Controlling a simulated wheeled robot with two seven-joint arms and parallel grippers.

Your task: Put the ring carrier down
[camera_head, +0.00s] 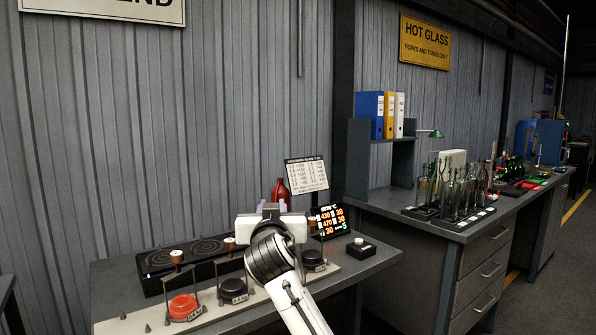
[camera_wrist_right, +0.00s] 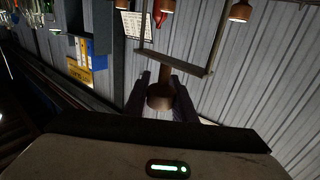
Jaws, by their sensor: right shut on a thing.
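My right gripper (camera_head: 272,207) comes up from the bottom over the near bench and points toward the wall. In the right wrist view its two dark fingers (camera_wrist_right: 162,95) are shut on the brown wooden knob (camera_wrist_right: 160,98) of a ring carrier. The carrier's thin frame (camera_wrist_right: 178,62) shows beyond the knob; its ring is out of that view. In the head view my gripper and arm hide most of this carrier. Whether the black disc (camera_head: 313,258) right of the arm belongs to it, I cannot tell. My left gripper is not in view.
Left of my arm stand a red disc (camera_head: 183,307) and a black disc (camera_head: 233,290), each with a knobbed frame. A dark hotplate (camera_head: 160,262) lies behind them. A lit display (camera_head: 330,219) and red bottle (camera_head: 280,192) stand at the back. Bottles crowd the right bench (camera_head: 400,215).

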